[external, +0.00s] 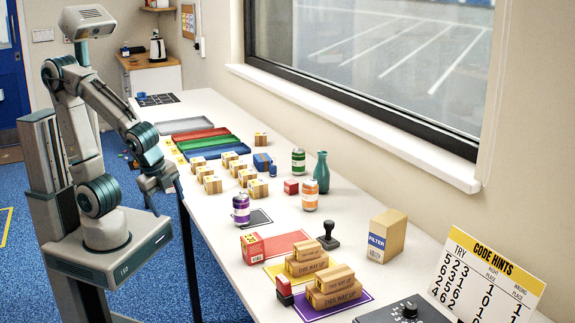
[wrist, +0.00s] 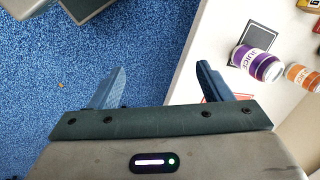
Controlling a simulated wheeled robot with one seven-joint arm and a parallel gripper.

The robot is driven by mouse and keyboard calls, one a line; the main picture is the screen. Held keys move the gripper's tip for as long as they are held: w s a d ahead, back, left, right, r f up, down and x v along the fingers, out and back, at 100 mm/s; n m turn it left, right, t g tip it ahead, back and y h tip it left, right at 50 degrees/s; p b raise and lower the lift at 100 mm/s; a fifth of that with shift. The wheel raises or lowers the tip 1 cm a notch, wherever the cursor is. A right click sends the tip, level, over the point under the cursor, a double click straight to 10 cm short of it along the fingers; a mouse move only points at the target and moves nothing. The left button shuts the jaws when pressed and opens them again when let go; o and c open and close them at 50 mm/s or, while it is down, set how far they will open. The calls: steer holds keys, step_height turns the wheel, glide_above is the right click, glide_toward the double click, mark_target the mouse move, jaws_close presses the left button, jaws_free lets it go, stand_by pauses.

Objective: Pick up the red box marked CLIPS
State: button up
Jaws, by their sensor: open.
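Two red boxes stand on the table (external: 225,112) in the external view. A smaller red one (external: 291,187) stands between the cans. I cannot read CLIPS on either. My gripper (external: 165,203) is open and empty, beside the table's left edge, apart from both boxes. In the wrist view its fingers (wrist: 160,72) are spread over the blue floor and the table edge. A bit of red shows behind the right finger; I cannot tell what it is.
A purple can (external: 241,209), which also shows in the wrist view (wrist: 259,63), stands near a dark mat. An orange can (external: 310,195), a green can (external: 298,161) and a teal vase (external: 321,172) stand farther right. Stacked cartons (external: 306,260) and a stamp (external: 328,237) are nearer.

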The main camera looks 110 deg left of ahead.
step_height(320, 180, down, 3)
steer(key=w+a+m+y+b, duration=0.1)
steer(key=w+a+m+y, duration=0.15)
steer(key=m, duration=0.25)
steer(key=m+t+y+b, duration=0.4)
steer(key=m+t, duration=0.5)
steer(key=m, duration=0.8)
glide_toward(244, 248)
steer(key=f+y, duration=0.1)
steer(key=x, duration=0.7)
steer(key=shift+w+a, duration=0.1)
steer(key=shift+w, duration=0.35)
steer(key=shift+r+p+x, duration=0.2)
steer(key=shift+p+x, duration=0.2)
steer(key=shift+x, duration=2.75)
steer(key=shift+a, duration=0.15)
steer(key=c, duration=1.1)
